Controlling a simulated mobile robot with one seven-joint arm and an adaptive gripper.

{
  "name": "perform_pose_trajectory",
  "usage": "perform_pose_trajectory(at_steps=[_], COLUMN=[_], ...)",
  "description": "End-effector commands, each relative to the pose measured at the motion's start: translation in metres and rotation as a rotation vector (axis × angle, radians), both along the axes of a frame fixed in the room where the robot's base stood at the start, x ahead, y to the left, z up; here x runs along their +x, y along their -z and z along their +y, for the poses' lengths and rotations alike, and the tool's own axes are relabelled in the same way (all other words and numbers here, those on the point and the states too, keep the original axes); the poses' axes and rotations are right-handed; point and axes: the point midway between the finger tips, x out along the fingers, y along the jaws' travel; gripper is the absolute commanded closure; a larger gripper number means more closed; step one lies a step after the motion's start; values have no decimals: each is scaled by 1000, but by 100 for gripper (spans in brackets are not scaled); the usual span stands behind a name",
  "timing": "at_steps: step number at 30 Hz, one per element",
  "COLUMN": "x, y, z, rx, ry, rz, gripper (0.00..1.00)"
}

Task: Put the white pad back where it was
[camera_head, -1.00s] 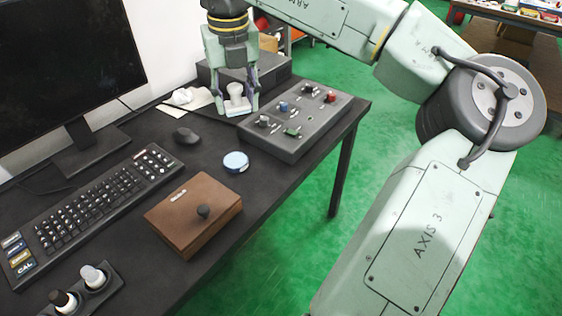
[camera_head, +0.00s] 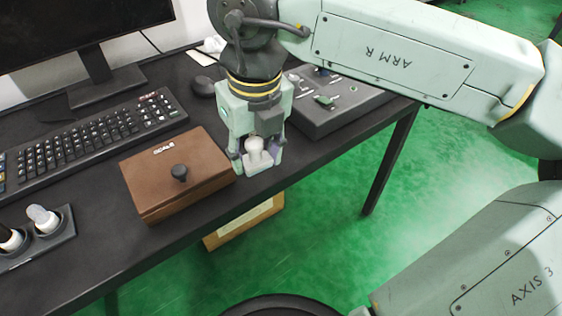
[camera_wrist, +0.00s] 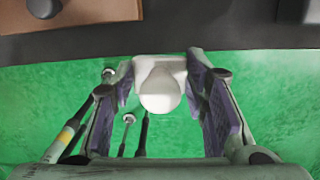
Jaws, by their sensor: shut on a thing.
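The white pad (camera_head: 256,162) is a small pale block with a rounded knob on top. My gripper (camera_head: 257,158) is shut on it, with one finger on each side. In the wrist view the pad (camera_wrist: 160,85) sits between the fingertips (camera_wrist: 162,92), knob towards the camera. In the head view the pad is held near the table's front edge, right of the brown box (camera_head: 150,195). In the wrist view most of it shows against the green floor. I cannot tell its height above the table top.
The brown box bears a dark knob. A keyboard (camera_head: 90,135), a mouse (camera_head: 202,87) and a bottle holder (camera_head: 40,250) are on the dark table. A grey switch panel (camera_head: 340,115) lies behind my gripper. A wooden crate (camera_head: 243,225) stands below the table edge.

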Motion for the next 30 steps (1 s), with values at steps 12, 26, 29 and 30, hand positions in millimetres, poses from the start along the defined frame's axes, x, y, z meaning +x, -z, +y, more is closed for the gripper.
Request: perform_pose_trajectory(at_steps=[12,26,29,30], x=[21,115,121,123], y=[29,39,40,40], z=[-6,-34,-36,-37], rx=[-5,-7,-8,-8], ry=[-60,-62,-61,-60], rz=[3,0,0,0], gripper=[90,90,90,90])
